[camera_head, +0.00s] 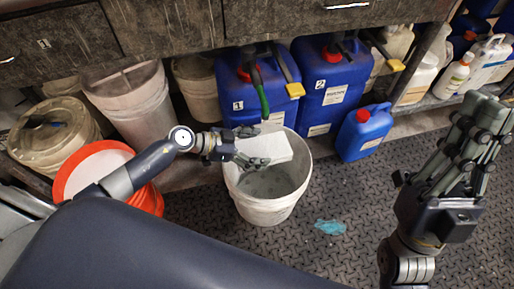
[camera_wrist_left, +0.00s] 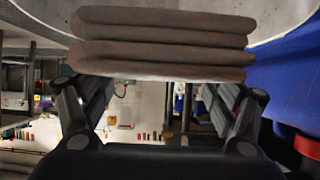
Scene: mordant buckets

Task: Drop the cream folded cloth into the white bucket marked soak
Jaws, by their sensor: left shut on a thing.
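The cream folded cloth (camera_head: 268,150) is between the fingers of my left gripper (camera_head: 256,150), over the mouth of a white bucket (camera_head: 265,212). In the left wrist view the cloth (camera_wrist_left: 163,45) shows as a thick stack of folded layers across the fingertips of my left gripper (camera_wrist_left: 160,90). The white bucket stands on the floor, and its grey inside shows below the cloth. I cannot read a soak mark on it. My right gripper (camera_head: 480,130) is raised at the right, away from the bucket, open and empty.
Behind the bucket stand blue canisters (camera_head: 335,90) and a small blue jug (camera_head: 364,132) with a red cap. An orange-red bucket (camera_head: 148,198) stands left, partly behind my arm. A pale bucket (camera_head: 133,100) is farther back. A blue-green patch (camera_head: 330,227) lies on the floor.

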